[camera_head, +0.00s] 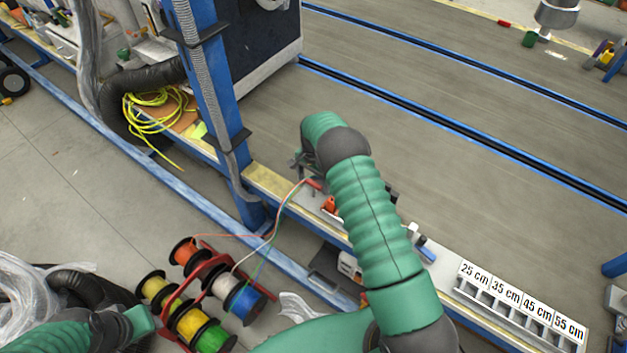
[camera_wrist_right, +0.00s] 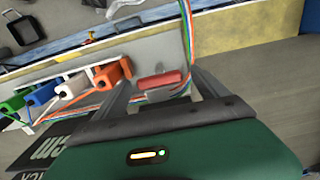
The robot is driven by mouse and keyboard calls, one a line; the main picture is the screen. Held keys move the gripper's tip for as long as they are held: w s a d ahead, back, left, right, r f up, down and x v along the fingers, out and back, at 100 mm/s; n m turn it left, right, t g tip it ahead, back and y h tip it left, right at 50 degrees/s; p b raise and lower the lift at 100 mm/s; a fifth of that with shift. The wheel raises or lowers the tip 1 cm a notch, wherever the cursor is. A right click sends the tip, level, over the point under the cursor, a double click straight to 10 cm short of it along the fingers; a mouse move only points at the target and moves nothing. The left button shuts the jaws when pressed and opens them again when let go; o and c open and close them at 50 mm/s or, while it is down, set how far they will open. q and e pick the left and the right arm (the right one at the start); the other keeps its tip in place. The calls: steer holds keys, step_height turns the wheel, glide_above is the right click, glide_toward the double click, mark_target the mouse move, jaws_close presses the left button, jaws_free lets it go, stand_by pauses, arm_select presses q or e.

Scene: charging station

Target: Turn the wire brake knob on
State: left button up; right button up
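A red knob (camera_wrist_right: 163,80), which looks like the wire brake knob, shows between the fingertips of my right gripper (camera_wrist_right: 162,86) in the right wrist view. The fingers are spread, one on each side of it; whether they touch it is unclear. In the head view the right gripper (camera_head: 301,163) is at the bench edge, partly hidden by my arm, with a red part (camera_head: 313,184) beside it. Red, white and green wires (camera_head: 280,215) run up there from the spools. My left arm shows at the lower left, but its fingers are not visible.
A red rack holds several wire spools (camera_head: 240,299) on the floor. White, blue, green and orange holders (camera_wrist_right: 108,75) line the bench beside the gripper. A length-marked bin (camera_head: 470,290) stands at right. A blue post (camera_head: 210,90) rises left of the right gripper.

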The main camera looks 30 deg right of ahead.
mark_target(313, 183)
steer(key=shift+r, duration=0.15)
step_height(313, 183, up, 16)
steer(key=p, duration=0.2)
steer(key=shift+r, duration=0.25)
steer(key=s+a+r+n+t+p, duration=0.2)
steer(key=s+a+r+n+p, duration=0.45)
steer(key=s+a+r, duration=0.4)
steer(key=s+a+r+n+p, duration=0.1)
steer(key=s+a+n, duration=0.1)
steer(key=s, duration=0.4)
steer(key=s+a+r+n+p, duration=0.1)
steer(key=s+a+r+n, duration=0.1)
steer(key=s+n, duration=0.3)
steer(key=shift+s+a+t+p, duration=0.35)
steer(key=shift+s+a, duration=0.35)
steer(key=shift+s, duration=0.55)
